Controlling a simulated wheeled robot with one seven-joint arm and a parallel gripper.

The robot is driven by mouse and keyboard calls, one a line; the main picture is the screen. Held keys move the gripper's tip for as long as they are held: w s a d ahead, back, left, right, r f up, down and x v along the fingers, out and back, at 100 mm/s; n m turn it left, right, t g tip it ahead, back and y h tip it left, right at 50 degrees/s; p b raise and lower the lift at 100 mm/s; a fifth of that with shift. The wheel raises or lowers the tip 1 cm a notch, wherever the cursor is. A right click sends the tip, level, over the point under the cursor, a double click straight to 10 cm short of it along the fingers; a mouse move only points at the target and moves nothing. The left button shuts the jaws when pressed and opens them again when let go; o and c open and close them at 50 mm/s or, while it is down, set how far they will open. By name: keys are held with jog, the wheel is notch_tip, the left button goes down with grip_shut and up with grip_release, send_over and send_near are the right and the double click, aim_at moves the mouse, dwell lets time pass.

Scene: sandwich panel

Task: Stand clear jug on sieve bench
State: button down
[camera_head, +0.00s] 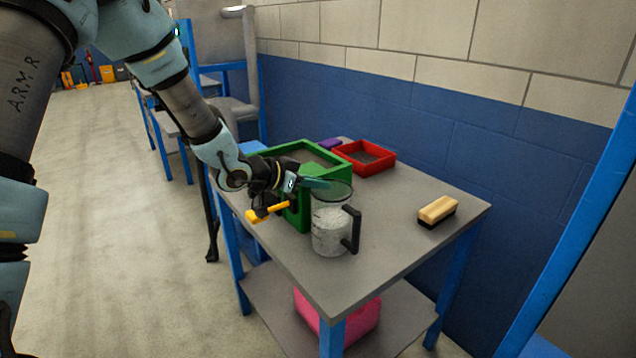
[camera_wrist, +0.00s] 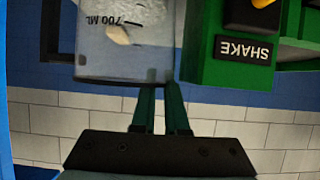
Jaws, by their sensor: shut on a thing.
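The clear jug (camera_head: 331,229) is upright over the near part of the grey bench top (camera_head: 385,225), its black handle to the right. It has pale contents low down. I cannot tell whether its base touches the bench. My gripper (camera_head: 318,184) reaches in from the left and is shut on the jug's wall at the rim. In the wrist view the jug (camera_wrist: 125,45) shows upside down with a "700 ML" mark, and the teal fingers of my gripper (camera_wrist: 162,95) meet its rim.
A green sieve box (camera_head: 293,152) with a yellow handle (camera_head: 267,212) stands close left of the jug; its "SHAKE" label (camera_wrist: 244,49) shows in the wrist view. A red tray (camera_head: 364,157) is behind, a brush (camera_head: 437,210) to the right. A pink thing (camera_head: 340,320) lies below.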

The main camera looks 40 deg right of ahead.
jog(key=c, duration=0.9)
grip_release()
jog(key=b+v, duration=0.1)
jog(key=v, duration=1.1)
jog(key=shift+r+b, duration=0.15)
jog(key=shift+b, duration=0.15)
jog(key=w+a+f+n+t+y, duration=0.2)
jog(key=w+a+n+t+y, duration=0.25)
jog(key=w+a, duration=0.5)
jog(key=w+a+f+n+t+y, duration=0.1)
jog(key=a+n+y, duration=0.15)
jog(key=a, duration=0.55)
jog(key=w+a+n+t+y, duration=0.1)
jog(key=w+a+n+y, duration=0.15)
jog(key=a, duration=0.55)
jog(key=s+a+n+g+y, duration=0.1)
jog(key=s+a+n, duration=0.1)
jog(key=s+a, duration=0.2)
jog(key=s+a+n+g+y, duration=0.1)
jog(key=s+a+n+g, duration=0.1)
jog(key=s+a+n, duration=0.1)
jog(key=s+a+f+n+g+y, duration=0.1)
jog(key=s+a+n, duration=0.2)
jog(key=s+a, duration=0.2)
jog(key=shift+s+a, duration=0.25)
jog(key=shift+a, duration=0.85)
